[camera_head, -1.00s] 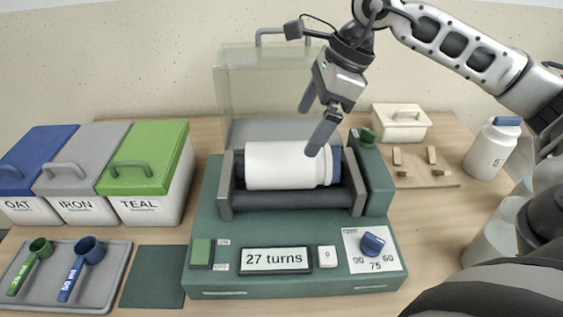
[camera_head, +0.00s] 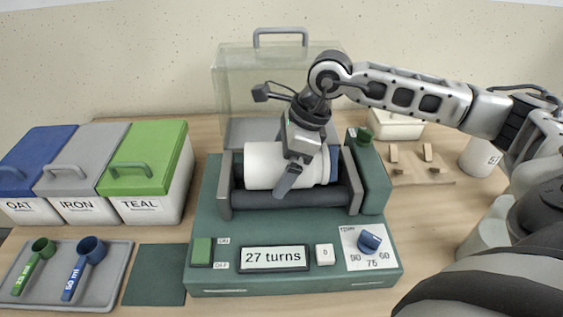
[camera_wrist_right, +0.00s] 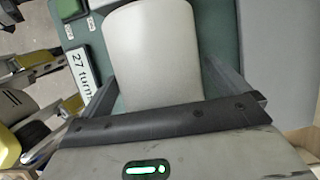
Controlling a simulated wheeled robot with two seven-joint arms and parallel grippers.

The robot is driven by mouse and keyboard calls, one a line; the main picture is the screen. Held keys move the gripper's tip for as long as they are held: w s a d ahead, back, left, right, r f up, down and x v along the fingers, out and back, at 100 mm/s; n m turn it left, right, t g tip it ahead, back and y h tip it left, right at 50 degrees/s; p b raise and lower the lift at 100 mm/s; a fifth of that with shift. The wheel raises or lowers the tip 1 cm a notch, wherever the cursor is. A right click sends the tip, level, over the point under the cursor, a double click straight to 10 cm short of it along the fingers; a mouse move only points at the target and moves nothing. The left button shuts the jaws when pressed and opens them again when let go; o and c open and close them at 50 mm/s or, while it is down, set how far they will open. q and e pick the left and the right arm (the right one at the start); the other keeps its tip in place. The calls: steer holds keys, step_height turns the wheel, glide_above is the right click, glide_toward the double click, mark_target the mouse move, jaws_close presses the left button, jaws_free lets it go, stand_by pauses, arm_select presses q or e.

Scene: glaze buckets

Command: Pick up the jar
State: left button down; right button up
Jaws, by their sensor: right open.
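The white jar (camera_head: 262,165) lies on its side on the dark rollers of the green machine (camera_head: 205,225), its blue lid to the right. My right gripper (camera_head: 290,172) is open and low over the jar. One finger shows in front of it; the other is hidden in the head view. In the right wrist view the jar (camera_wrist_right: 150,50) lies between the two spread fingers (camera_wrist_right: 165,75); I cannot tell whether they touch it. My left gripper is not in view.
Clear guard box (camera_head: 232,75) stands behind the machine. Lidded bins (camera_head: 165,160) and a tray of scoops (camera_head: 115,275) are at the left. A second white jar (camera_head: 478,158) and a wooden rack (camera_head: 415,178) are at the right. Roller end brackets (camera_head: 354,185) flank the jar.

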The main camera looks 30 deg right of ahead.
steer(key=c, duration=1.2)
steer(key=shift+w+r, duration=0.1)
steer(key=shift+r, duration=0.1)
steer(key=shift+r, duration=0.1)
